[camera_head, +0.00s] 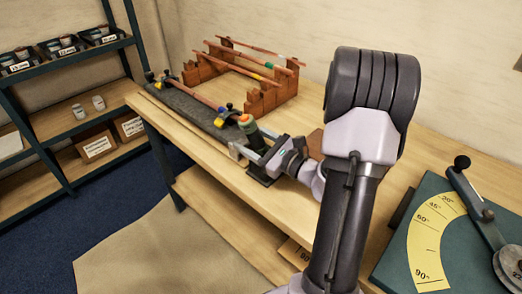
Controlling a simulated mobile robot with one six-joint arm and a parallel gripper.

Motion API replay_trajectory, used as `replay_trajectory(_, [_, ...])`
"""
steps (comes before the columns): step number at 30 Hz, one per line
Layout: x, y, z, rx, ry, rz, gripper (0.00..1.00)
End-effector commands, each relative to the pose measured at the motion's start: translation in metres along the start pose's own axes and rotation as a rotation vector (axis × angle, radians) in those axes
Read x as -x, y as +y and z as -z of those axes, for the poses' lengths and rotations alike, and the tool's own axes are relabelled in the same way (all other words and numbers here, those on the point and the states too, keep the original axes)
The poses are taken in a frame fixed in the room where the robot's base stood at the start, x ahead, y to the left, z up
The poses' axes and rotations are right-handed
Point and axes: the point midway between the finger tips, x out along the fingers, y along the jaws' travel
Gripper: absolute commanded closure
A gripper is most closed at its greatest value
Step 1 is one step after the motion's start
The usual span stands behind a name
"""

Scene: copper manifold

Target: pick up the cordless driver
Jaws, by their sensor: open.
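A dark green, upright-looking object with an orange top (248,127) stands near the front edge of the workbench; it appears to be the cordless driver. My gripper (251,145) comes in from the right, low over the bench, with its metal jaws open around or just beside this object. The jaws and the gripper body hide its lower part. I cannot tell whether either jaw touches it.
A wooden rack (262,98) holding copper pipes stands behind on the workbench (285,203). A long grey mat (183,105) with a pipe and small coloured parts lies to the left. A green angle-scale bender (398,252) is at right. Shelves (62,130) with bins stand at left.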

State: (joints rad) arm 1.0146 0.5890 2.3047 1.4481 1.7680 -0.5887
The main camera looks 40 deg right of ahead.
Motion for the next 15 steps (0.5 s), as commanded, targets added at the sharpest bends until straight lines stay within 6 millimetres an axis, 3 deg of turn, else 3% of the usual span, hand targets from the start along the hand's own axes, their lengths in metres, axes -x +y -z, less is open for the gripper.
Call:
replay_trajectory(2, [0.0002,-0.0001,-0.0004,0.000,0.000,0.000,0.41])
replay_trajectory(11, [0.0006,0.0001,-0.0002,0.000,0.000,-0.001,0.98])
replay_trajectory(15, [0.0006,-0.0002,-0.0005,0.001,0.000,0.000,1.00])
